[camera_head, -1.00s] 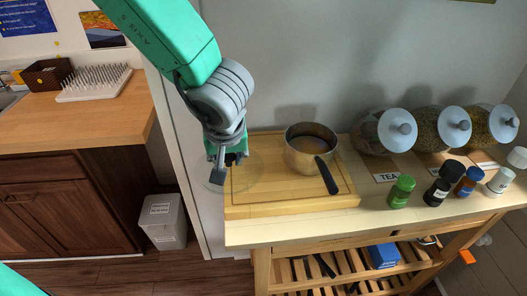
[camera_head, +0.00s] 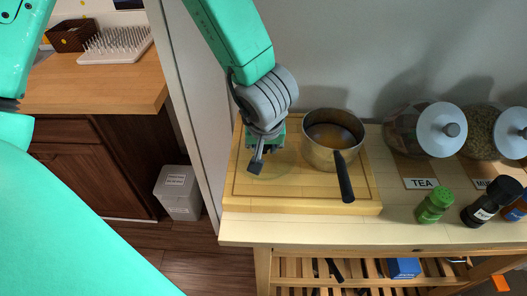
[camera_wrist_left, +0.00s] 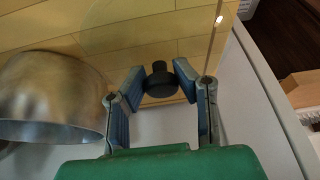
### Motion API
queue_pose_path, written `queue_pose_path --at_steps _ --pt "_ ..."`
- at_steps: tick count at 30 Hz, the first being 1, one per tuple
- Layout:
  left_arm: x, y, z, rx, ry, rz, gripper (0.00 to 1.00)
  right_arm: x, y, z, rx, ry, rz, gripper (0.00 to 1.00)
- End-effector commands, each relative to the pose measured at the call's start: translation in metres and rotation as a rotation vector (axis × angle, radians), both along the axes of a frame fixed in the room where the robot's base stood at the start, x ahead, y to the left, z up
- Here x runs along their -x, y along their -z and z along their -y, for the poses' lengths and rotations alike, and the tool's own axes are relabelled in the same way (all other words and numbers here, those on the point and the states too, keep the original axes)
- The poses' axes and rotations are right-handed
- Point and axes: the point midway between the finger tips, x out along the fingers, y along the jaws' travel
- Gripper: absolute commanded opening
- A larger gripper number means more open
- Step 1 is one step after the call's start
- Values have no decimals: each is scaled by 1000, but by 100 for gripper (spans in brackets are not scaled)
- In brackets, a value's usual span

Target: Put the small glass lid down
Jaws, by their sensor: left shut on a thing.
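The small glass lid (camera_head: 279,168) is a faint clear disc with a black knob (camera_wrist_left: 160,80), which shows between the fingers in the left wrist view. My left gripper (camera_head: 261,160) is shut on the knob. It holds the lid over the left part of the wooden board (camera_head: 300,203), left of the metal pot. The clear disc (camera_wrist_left: 135,22) shows against the board's planks in the wrist view. I cannot tell whether the lid touches the board. My right gripper is not in view.
The metal pot (camera_head: 318,155) stands on the board, its dark handle (camera_head: 344,180) pointing forward. Lidded jars (camera_head: 408,130) and a green-capped bottle (camera_head: 434,206) stand to the right on the table (camera_head: 400,231). The board's front left is bare. A white bin (camera_head: 178,195) stands on the floor.

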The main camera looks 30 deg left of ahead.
Motion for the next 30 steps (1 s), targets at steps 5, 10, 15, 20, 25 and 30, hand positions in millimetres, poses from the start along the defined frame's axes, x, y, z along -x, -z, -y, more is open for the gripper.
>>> queue_pose_path --at_steps 5,10,15,20,25,30 --pt "-1 15 -5 6 -1 0 0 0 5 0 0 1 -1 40" --pt "-1 15 -8 9 -2 0 0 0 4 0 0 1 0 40" --pt "-1 16 -6 7 -2 0 46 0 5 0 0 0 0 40" --pt "-1 15 -4 4 -2 0 46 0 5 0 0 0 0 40" --pt "-1 12 -1 1 -1 2 46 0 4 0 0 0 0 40" --pt "5 -9 0 4 -1 4 46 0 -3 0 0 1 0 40"
